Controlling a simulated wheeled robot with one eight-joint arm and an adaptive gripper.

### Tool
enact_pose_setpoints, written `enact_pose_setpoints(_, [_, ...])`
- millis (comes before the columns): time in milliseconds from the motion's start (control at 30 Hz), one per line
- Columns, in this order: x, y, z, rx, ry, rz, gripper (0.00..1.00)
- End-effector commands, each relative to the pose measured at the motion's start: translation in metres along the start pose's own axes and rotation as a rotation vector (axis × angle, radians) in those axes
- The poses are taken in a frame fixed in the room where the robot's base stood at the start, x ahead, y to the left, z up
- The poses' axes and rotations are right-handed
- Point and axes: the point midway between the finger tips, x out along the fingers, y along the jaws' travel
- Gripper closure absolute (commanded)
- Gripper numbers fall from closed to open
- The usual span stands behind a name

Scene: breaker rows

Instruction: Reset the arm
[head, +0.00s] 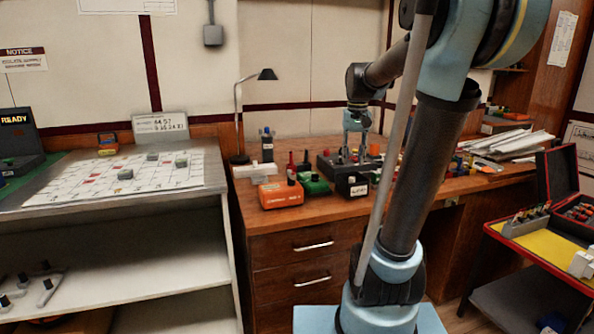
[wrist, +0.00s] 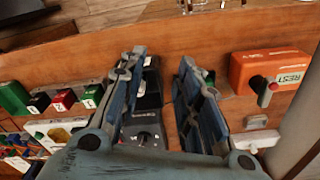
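My gripper (head: 357,122) hangs over the wooden desk, above a dark box with levers (head: 333,166). In the wrist view my gripper (wrist: 162,62) has its two dark fingers apart, with nothing held between them. A black unit with a round knob (wrist: 146,132) shows below, partly hidden by the left finger. An orange box (wrist: 268,72) with a lettered white label and a red-tipped knob lies to the right of the fingers. Small green, red and black blocks (wrist: 64,100) lie to their left. My upper arm hides part of the desk in the head view.
On the desk (head: 280,232) stand an orange box (head: 281,194), a green box (head: 314,185), a black box (head: 352,187) and a desk lamp (head: 266,74). Papers (head: 515,142) lie at the right. A gridded sheet (head: 115,180) covers the left counter. An open case (head: 560,175) stands far right.

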Motion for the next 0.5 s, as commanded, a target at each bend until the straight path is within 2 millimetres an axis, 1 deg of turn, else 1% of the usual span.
enact_pose_setpoints(33, [0.006, 0.002, 0.017, -0.004, 0.006, 0.000, 0.69])
enact_pose_setpoints(100, [0.014, 0.003, 0.037, -0.010, 0.016, -0.001, 0.69])
enact_pose_setpoints(267, [0.035, 0.007, 0.081, -0.026, 0.039, -0.002, 0.69])
enact_pose_setpoints(300, [0.041, 0.008, 0.092, -0.030, 0.044, -0.002, 0.69])
enact_pose_setpoints(500, [0.076, 0.012, 0.144, -0.050, 0.073, -0.003, 0.69])
